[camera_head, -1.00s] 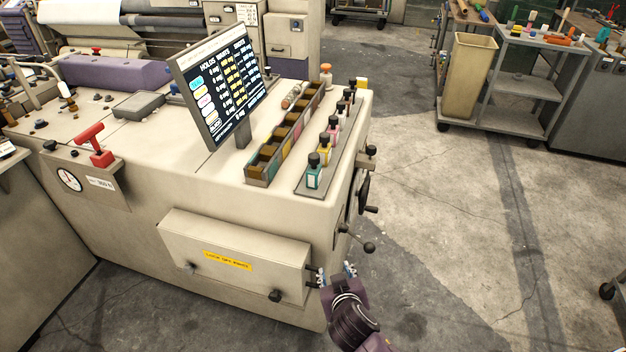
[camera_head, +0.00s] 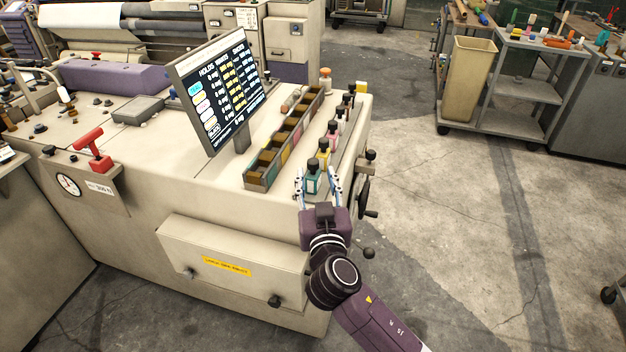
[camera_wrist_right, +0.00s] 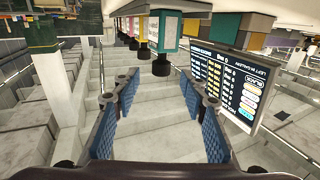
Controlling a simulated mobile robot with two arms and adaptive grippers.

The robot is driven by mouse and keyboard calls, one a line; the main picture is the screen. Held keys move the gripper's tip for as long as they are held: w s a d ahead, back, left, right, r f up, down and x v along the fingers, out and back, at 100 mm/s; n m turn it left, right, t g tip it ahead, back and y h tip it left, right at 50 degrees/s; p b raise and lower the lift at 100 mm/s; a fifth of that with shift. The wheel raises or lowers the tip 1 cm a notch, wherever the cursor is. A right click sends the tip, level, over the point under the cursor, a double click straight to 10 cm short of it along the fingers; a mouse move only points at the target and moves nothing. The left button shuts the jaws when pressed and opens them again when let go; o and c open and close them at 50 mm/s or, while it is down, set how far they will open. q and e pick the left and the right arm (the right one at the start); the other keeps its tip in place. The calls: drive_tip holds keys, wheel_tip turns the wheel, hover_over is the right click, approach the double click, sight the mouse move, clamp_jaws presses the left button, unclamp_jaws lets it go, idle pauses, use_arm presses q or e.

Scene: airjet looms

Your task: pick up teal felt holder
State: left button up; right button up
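The teal felt holder (camera_head: 313,183) is a small teal block with a pale front label and a black knob on top. It stands at the near end of a row of similar coloured holders on the loom console. My right gripper (camera_head: 318,187) is open, its two fingers showing on either side of the teal holder in the head view. In the right wrist view the picture is inverted; the teal holder (camera_wrist_right: 165,32) is beyond the open fingertips (camera_wrist_right: 159,88), with nothing between the fingers. My left gripper is not in view.
Yellow (camera_head: 323,161) and pink (camera_head: 332,141) holders stand close behind the teal one. A compartmented tray (camera_head: 258,182) lies to the left, beside the monitor (camera_head: 221,92). Control levers (camera_head: 369,186) stick out on the console's right side. The floor to the right is open.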

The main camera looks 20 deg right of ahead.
sight(313, 167)
drive_tip(key=w, duration=0.1)
drive_tip(key=w+p, duration=0.1)
drive_tip(key=w, duration=0.2)
drive_tip(key=shift+w+d+p, duration=0.35)
drive_tip(key=shift+w, duration=0.05)
drive_tip(key=shift+w+d+f, duration=0.1)
drive_tip(key=shift+w+f, duration=0.1)
drive_tip(key=shift+w, duration=0.3)
drive_tip(key=shift+c, duration=0.5)
clamp_jaws()
